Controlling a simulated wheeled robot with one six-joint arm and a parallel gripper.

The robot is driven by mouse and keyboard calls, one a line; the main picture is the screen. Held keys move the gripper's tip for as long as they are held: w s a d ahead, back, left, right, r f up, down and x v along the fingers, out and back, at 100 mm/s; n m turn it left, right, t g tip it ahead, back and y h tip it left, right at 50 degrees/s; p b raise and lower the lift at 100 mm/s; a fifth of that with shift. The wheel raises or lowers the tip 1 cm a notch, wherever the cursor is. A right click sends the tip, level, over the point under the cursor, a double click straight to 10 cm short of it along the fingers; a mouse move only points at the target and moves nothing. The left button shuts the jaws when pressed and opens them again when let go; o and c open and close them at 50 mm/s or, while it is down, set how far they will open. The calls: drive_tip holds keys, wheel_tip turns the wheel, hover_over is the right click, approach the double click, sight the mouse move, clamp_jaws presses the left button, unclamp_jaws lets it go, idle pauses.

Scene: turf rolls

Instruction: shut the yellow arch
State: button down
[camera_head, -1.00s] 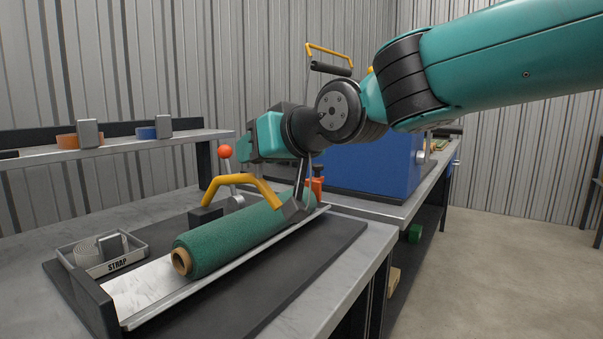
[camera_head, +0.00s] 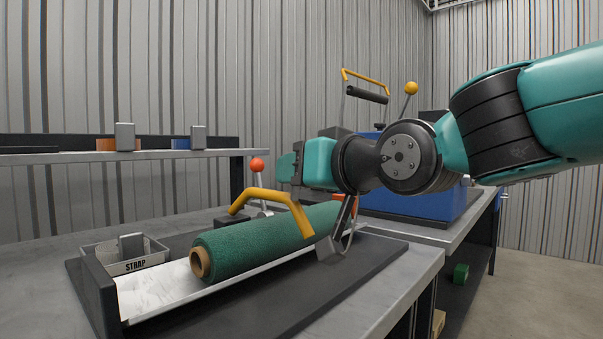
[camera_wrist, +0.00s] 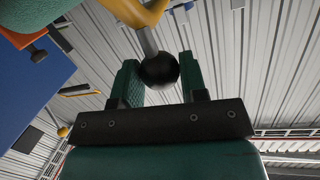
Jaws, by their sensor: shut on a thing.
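The yellow arch (camera_head: 272,196) stands over the green turf roll (camera_head: 262,242), one end at a black block behind it and the other bent down over the roll's near side. I cannot tell whether that end is latched. In the wrist view, the yellow arch (camera_wrist: 143,12) joins a grey stem ending in a black ball knob (camera_wrist: 158,71). My gripper (camera_wrist: 158,62) is shut on this knob, a green finger on each side. In the head view, my gripper (camera_head: 287,166) is above and behind the roll, and the knob is hidden.
The roll lies in a metal trough (camera_head: 158,292) on a dark mat. A strap tray (camera_head: 128,261) stands at left. A red-ball lever (camera_head: 257,166) rises behind the arch. A shelf (camera_head: 120,156) is at the back, a blue box (camera_head: 420,203) at the right.

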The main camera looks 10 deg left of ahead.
drive_tip(key=c, duration=0.9)
unclamp_jaws()
drive_tip(key=shift+f, duration=0.25)
drive_tip(key=shift+o, duration=1.1)
drive_tip(key=shift+r, duration=0.1)
drive_tip(key=p+v, duration=1.1)
drive_tip(key=v, duration=0.6)
drive_tip(key=shift+p, duration=0.4)
drive_tip(key=shift+s+d+r, duration=0.1)
